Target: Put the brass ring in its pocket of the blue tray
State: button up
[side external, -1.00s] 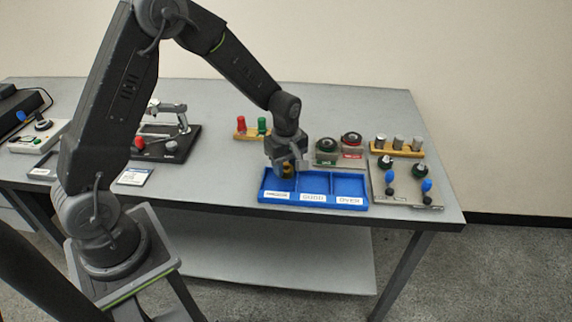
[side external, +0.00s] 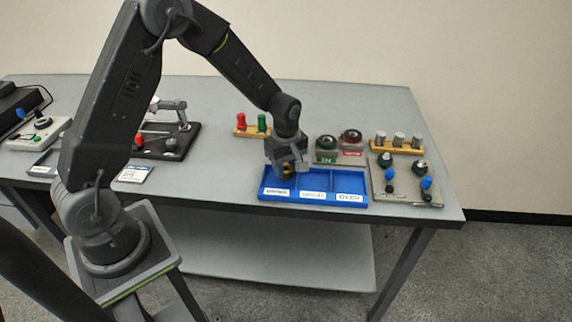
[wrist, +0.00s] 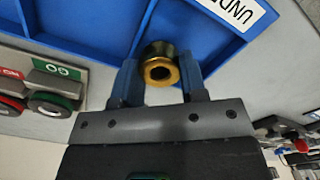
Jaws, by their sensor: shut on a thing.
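The brass ring (wrist: 160,66) is held between the two fingers of my gripper (wrist: 158,82) in the wrist view. In the side view, the ring (side external: 287,172) shows as a small gold spot under my gripper (side external: 286,168), at the back of the left compartment. The blue tray (side external: 311,197) has three compartments, with labels along its front; the right one reads OVER. In the wrist view, the tray (wrist: 85,45) lies beyond the ring, with part of a label, "UND", at top right. I cannot tell whether the ring touches the tray.
Behind the tray stand a green gauge (side external: 326,148) and a red gauge (side external: 351,142) on grey blocks. Red and green pegs (side external: 251,125) stand behind my gripper.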

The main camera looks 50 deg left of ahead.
jog(key=o, duration=1.1)
jog(key=shift+o, duration=0.5)
jog(key=o, duration=0.3)
notch_tip(320, 180, up, 7)
